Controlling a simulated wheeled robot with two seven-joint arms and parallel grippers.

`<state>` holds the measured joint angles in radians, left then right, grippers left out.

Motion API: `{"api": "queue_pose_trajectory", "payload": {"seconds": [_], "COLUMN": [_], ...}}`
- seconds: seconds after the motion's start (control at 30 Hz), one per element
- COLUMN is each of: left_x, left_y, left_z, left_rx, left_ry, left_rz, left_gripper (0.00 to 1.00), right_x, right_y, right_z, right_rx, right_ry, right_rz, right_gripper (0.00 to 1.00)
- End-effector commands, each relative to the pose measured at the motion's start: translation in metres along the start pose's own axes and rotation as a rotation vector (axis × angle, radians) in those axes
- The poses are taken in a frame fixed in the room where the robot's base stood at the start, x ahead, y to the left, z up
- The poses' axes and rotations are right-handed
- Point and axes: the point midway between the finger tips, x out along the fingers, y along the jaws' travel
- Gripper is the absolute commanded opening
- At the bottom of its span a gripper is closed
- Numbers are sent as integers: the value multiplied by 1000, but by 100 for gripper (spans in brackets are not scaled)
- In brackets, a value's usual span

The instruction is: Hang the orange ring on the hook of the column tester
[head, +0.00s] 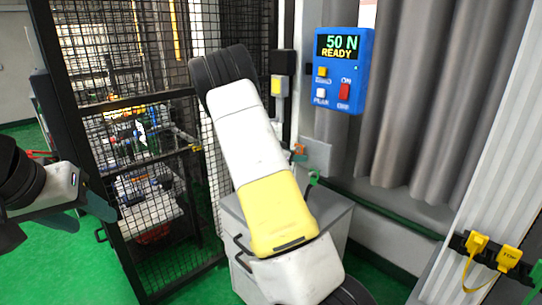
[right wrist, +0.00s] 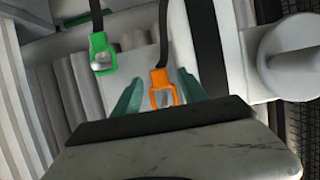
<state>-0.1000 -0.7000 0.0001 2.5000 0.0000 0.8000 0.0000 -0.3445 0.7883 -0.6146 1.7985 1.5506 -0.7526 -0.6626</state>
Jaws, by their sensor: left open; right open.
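An orange ring (right wrist: 163,92), a squarish loop, hangs from a dark strap in the right wrist view. It also shows small beside my right arm in the head view (head: 298,153). My right gripper (right wrist: 159,79) is open, with a green finger on each side of the ring. I cannot tell whether they touch it. In the head view the right gripper is not clearly visible behind my arm. My left gripper (head: 92,213) is open and empty at the left edge. A blue box (head: 342,70) reads "50 N READY". I cannot make out the tester's hook.
A similar green loop (right wrist: 102,58) hangs left of the orange one in the right wrist view. A black mesh cage (head: 130,120) stands at left, a grey cabinet (head: 335,222) behind my right arm. Yellow tags (head: 508,258) hang on the right. Green floor is open at lower left.

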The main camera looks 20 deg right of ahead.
Motion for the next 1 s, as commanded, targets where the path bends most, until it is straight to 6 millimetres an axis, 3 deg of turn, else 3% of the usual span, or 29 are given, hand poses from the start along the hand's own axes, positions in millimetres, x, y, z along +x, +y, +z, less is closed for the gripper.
{"api": "queue_pose_trajectory", "payload": {"seconds": [0.27, 0.5, 0.53, 0.6, 0.63, 1.0], "left_x": [0, 0, 0, 0, 0, 0], "left_y": [0, 0, 0, 0, 0, 0], "left_z": [0, 0, 0, 0, 0, 0], "left_rx": [0, 0, 0, 0, 0, 0], "left_ry": [0, 0, 0, 0, 0, 0], "left_rz": [0, 0, 0, 0, 0, 0], "left_gripper": [50, 50, 50, 50, 50, 50], "right_x": [2, 1, 1, 1, 1, 0], "right_y": [0, 0, 0, 0, 0, 0], "right_z": [0, 0, 0, 0, 0, -2], "right_rx": [0, 0, 0, 0, 0, 0], "right_ry": [-1, -1, -1, -1, -1, 0], "right_rz": [-1, -1, -1, -1, -1, -1], "right_gripper": [50, 3, 0, 0, 18, 16]}}
